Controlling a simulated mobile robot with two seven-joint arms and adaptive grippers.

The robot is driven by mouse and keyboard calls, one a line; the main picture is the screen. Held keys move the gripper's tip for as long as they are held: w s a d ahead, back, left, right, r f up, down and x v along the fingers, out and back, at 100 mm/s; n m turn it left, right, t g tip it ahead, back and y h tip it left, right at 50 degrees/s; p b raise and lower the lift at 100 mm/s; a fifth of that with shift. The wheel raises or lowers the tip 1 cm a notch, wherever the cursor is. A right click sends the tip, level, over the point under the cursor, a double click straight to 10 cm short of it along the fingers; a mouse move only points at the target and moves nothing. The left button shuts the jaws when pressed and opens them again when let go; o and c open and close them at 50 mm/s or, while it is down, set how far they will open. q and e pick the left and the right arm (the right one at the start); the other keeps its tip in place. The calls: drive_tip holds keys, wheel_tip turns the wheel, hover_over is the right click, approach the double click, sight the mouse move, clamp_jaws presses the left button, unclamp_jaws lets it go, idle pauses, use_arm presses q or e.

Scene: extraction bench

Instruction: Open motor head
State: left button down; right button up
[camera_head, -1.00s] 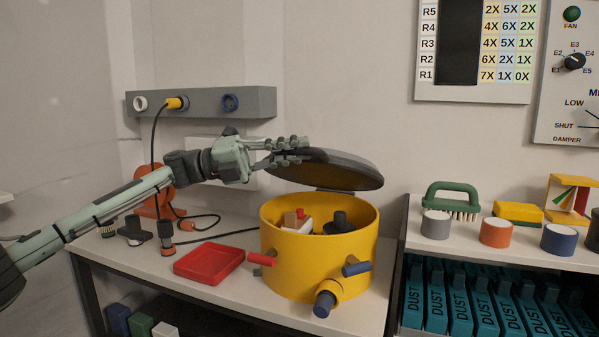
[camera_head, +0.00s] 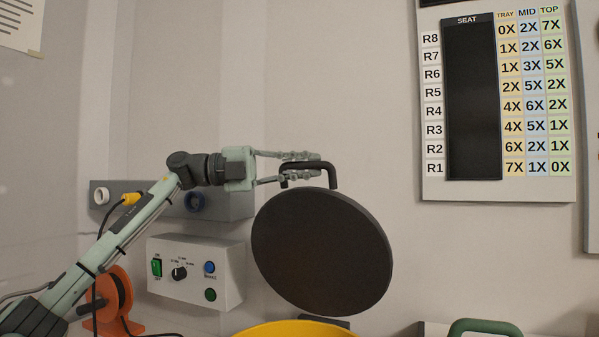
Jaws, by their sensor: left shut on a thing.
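The motor head is a round dark lid (camera_head: 322,250) with a black bar handle (camera_head: 331,175) on its far side, showing at the top. It stands tilted steeply up, its flat underside facing me, above the yellow drum (camera_head: 295,329). Only the drum's top rim shows at the bottom edge. My left gripper (camera_head: 303,168) reaches in from the left and is shut on the lid's handle. My right gripper is not in view.
A grey wall rail with round sockets (camera_head: 195,201) and a yellow plug (camera_head: 131,198) is behind my left arm. A switch box (camera_head: 195,272) stands left of the lid. An orange reel (camera_head: 112,300) is at lower left. A chart board (camera_head: 500,100) hangs at right.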

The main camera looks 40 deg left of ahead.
use_arm(q)
drive_tip(key=shift+w+a+r+n, duration=0.15)
drive_tip(key=shift+w+n, duration=0.05)
drive_tip(key=shift+w, duration=0.3)
drive_tip(key=shift+w+a+r+n, duration=0.1)
drive_tip(key=shift+w+a+n, duration=0.1)
drive_tip(key=shift+w, duration=0.25)
drive_tip(key=c, duration=1.5)
unclamp_jaws()
drive_tip(key=shift+c, duration=0.2)
drive_tip(key=shift+s, duration=0.1)
drive_tip(key=v, duration=1.2)
drive_tip(key=shift+r, duration=0.1)
